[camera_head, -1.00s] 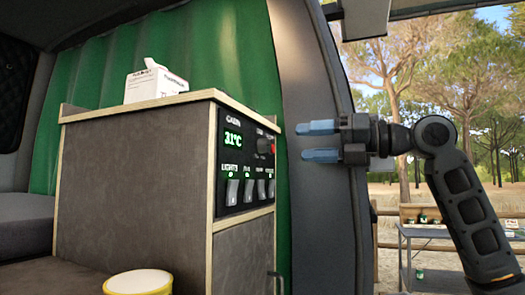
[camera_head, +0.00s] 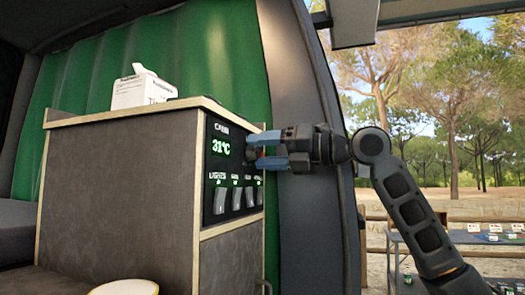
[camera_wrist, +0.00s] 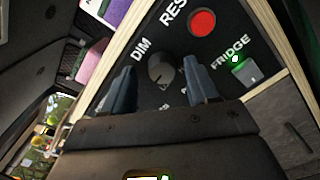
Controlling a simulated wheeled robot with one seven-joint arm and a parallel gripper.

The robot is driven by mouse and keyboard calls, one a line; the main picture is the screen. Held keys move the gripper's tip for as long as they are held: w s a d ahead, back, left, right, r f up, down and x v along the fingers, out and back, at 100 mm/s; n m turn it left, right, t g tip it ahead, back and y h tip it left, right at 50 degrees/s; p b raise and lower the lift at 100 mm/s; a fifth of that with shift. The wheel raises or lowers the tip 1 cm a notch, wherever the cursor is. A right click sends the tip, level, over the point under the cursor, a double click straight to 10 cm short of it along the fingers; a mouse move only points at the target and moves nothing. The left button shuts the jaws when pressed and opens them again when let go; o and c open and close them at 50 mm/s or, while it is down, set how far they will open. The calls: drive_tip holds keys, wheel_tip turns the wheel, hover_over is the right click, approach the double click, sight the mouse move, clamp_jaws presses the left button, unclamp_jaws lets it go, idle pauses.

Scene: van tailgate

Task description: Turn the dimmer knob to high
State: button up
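The dimmer knob (camera_wrist: 162,68) is a dark round knob beside the label DIM on the black control panel (camera_head: 212,183). In the wrist view it shows between and beyond the two blue fingertips of my gripper (camera_wrist: 160,85). The fingers are apart, one on each side of the knob in that view; I cannot tell whether they touch it. In the head view my gripper (camera_head: 262,151) is at the panel's upper right, and its fingers hide the knob there.
A red button (camera_wrist: 202,22) and a FRIDGE switch (camera_wrist: 245,71) lie close to the knob. Several rocker switches (camera_head: 220,200) sit below the display (camera_head: 221,147). A white carton (camera_head: 142,90) stands on the cabinet top. A door pillar (camera_head: 305,200) is right of the cabinet.

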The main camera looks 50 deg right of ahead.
drive_tip(key=c, duration=1)
